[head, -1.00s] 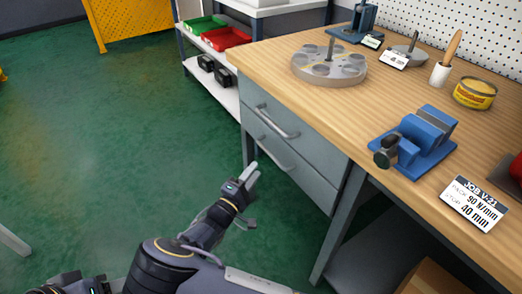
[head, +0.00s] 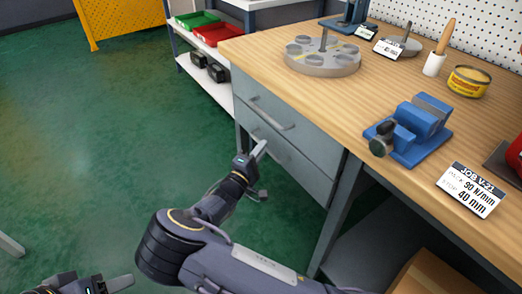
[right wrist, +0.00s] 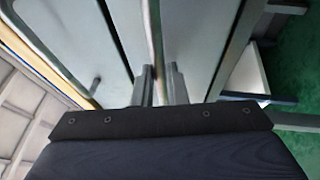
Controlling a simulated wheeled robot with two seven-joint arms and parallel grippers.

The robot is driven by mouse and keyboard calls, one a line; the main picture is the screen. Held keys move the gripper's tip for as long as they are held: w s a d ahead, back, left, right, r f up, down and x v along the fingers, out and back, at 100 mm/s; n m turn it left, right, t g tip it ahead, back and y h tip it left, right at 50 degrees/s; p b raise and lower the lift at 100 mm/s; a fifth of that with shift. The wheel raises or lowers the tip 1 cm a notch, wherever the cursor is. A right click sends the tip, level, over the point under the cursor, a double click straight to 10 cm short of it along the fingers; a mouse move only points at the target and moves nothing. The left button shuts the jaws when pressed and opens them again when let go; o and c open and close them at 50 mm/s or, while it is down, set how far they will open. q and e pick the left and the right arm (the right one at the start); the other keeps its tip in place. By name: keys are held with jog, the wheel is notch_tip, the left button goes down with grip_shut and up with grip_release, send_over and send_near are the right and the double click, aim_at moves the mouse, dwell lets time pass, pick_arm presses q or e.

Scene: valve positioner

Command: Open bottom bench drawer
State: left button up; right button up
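The bench has two grey drawers, both shut. The top drawer (head: 300,135) has a bar handle (head: 270,113). The bottom drawer (head: 305,180) is below it, and its handle is partly hidden behind my right gripper (head: 260,150). In the right wrist view a long bar (right wrist: 156,35), seemingly the bottom drawer's handle, runs up from between the two fingers (right wrist: 160,85). The fingers stand apart with a gap; I cannot tell whether they touch the bar. My left gripper (head: 100,284) is at the bottom left, cut off by the frame edge, away from the bench.
The wooden bench top (head: 345,110) carries a round fixture (head: 322,57), a blue vise (head: 412,130) and a job card (head: 470,190). A bench leg (head: 338,215) stands right of the drawers. A cardboard box (head: 435,275) is under the bench. Green floor left of the drawers is clear.

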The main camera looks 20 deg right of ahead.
grip_shut()
